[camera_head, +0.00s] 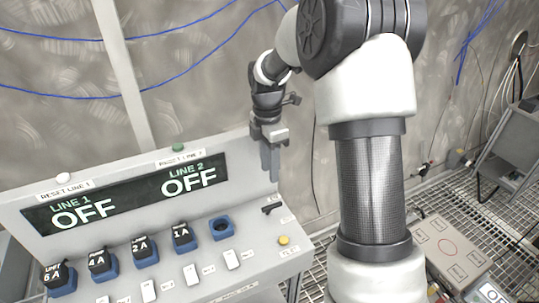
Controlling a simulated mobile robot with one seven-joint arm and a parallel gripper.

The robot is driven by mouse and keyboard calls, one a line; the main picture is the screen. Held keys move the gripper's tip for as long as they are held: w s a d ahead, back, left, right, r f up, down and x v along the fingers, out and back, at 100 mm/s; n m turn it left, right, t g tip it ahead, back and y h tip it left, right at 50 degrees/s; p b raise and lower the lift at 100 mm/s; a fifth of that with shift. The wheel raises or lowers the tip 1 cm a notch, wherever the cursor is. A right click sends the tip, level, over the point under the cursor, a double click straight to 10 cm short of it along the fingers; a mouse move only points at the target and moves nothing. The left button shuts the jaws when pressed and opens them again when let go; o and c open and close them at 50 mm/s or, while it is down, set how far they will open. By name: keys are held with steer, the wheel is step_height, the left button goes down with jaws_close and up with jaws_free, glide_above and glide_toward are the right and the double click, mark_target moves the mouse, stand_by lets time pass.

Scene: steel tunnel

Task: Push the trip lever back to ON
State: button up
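A grey control panel (238,160) stands at the lower left. A small dark lever (271,207) sits near its right end, seemingly the trip lever; its ON/OFF marking is too small to read. My gripper (270,178) points down above the panel's right end, just above the lever in the picture. Its fingers look close together, but I cannot tell whether they are fully shut, and nothing shows between them. I cannot tell whether they touch the panel. The display (130,193) reads LINE 1 OFF and LINE 2 OFF.
Several black-and-blue fuse plugs (145,251) line the panel, with an empty blue socket (221,228) at their right. White switches (191,275) sit below. Green (178,147) and white (63,177) reset buttons top the panel.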

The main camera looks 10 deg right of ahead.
steer(key=shift+w+r, duration=0.1)
steer(key=shift+r, duration=1.9)
